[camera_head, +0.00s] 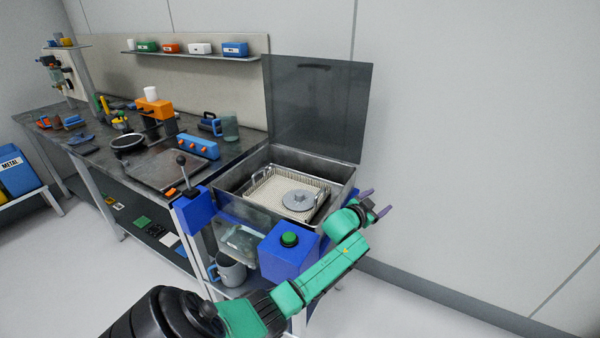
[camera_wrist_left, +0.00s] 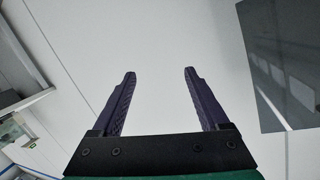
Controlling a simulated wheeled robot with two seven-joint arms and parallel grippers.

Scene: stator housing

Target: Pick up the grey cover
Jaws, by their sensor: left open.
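The grey cover (camera_head: 299,200) is a round disc with a raised centre. It lies in a wire basket (camera_head: 262,209) inside the open metal tank (camera_head: 237,188) in the head view. My left gripper (camera_head: 381,203) is open and empty, to the right of the tank and apart from the cover. In the left wrist view its two dark fingers (camera_wrist_left: 160,72) are spread with only pale wall between them. The cover does not show in the left wrist view. My right gripper is not in view.
The tank's dark lid (camera_head: 318,105) stands raised behind it; it also shows in the left wrist view (camera_wrist_left: 285,60). A blue box with a green button (camera_head: 289,239) is at the tank's front. A cluttered workbench (camera_head: 85,159) stands left. Wall and floor at right are clear.

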